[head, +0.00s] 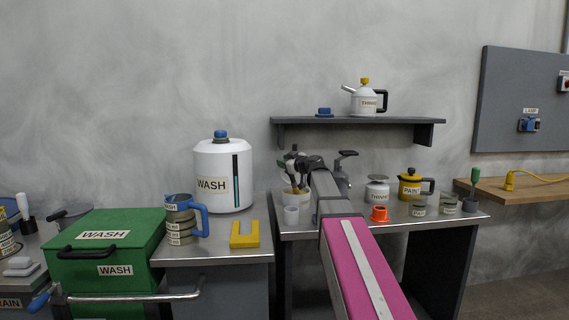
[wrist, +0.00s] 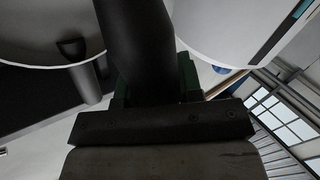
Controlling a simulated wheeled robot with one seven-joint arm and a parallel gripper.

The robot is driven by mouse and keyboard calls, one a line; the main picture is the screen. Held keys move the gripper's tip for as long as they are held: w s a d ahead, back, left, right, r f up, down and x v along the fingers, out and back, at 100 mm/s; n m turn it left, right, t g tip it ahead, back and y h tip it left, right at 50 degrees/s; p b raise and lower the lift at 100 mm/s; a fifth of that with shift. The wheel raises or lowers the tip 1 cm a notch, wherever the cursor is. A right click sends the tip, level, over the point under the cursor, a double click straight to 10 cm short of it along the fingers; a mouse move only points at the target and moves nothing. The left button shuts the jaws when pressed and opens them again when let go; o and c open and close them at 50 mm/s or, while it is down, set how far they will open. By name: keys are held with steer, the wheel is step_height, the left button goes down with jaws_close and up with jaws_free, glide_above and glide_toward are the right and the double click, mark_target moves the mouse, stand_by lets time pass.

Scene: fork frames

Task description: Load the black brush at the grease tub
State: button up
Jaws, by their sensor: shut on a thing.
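In the wrist view, my gripper (wrist: 152,92) is shut on a thick black rounded shaft (wrist: 140,45), which I take to be the black brush's handle. Its bristle end is not visible there. In the head view, my gripper (head: 298,163) is at the far end of my pink arm, over the left part of the middle bench, just above and beside a pale pot (head: 297,197) of handles. It is small and partly overlapped, so the brush cannot be made out clearly. I see no tub with a readable grease label in either view.
A shelf (head: 290,121) hangs above. A white WASH tank (head: 222,170) stands left.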

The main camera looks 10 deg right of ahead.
step_height(320, 180, up, 7)
stand_by(0.8)
steer(key=shift+s+f, duration=0.1)
stand_by(0.4)
